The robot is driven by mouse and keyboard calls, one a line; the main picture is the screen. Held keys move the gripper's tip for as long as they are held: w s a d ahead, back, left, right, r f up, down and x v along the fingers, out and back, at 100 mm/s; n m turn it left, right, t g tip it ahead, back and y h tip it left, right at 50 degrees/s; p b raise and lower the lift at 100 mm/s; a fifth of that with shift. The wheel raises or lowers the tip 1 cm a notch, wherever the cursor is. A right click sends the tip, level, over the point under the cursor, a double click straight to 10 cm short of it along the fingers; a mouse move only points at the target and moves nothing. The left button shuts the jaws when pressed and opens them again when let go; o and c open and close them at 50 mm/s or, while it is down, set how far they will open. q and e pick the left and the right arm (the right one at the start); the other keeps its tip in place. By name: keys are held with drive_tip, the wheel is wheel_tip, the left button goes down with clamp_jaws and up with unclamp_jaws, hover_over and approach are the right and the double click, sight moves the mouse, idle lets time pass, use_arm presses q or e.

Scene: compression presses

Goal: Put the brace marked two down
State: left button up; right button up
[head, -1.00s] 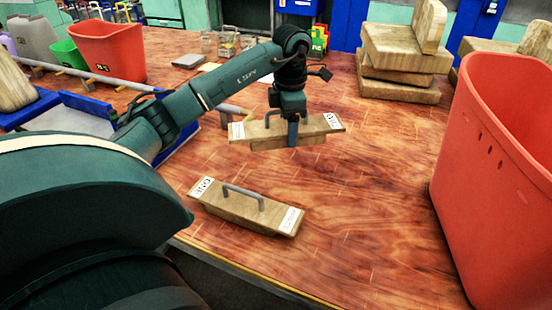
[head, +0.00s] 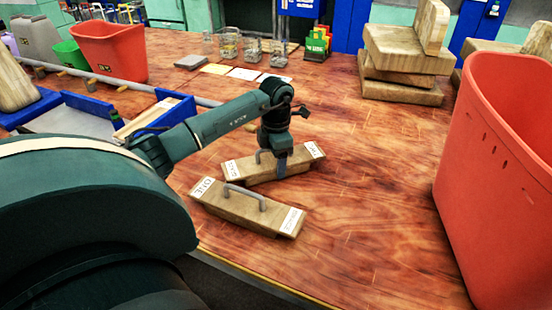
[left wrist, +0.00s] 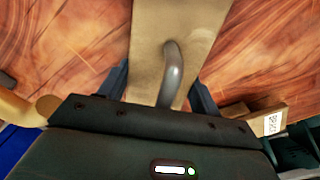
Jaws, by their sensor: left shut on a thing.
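A wooden brace (head: 264,171) with a grey handle and white end labels is in my left gripper (head: 282,164), just behind another brace. Its label print is too small to read surely. It is at or very close to the table top; I cannot tell whether it touches. In the left wrist view the gripper's fingers stand either side of the held brace's grey handle (left wrist: 173,70), over the wooden top. The other brace (head: 238,206), its left label reading ONE, lies on the table nearer me. My right gripper is not in view.
A large red bin (head: 500,180) stands at the right. Stacked wooden blocks (head: 400,70) are at the back right. A blue-edged tray (head: 85,117) and a long grey bar (head: 100,82) lie at the left. The table (head: 375,190) is clear right of the braces.

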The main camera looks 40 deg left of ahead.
use_arm(q)
drive_tip(key=o, duration=1.6)
wheel_tip(320, 180, up, 12)
drive_tip(key=shift+r, duration=0.1)
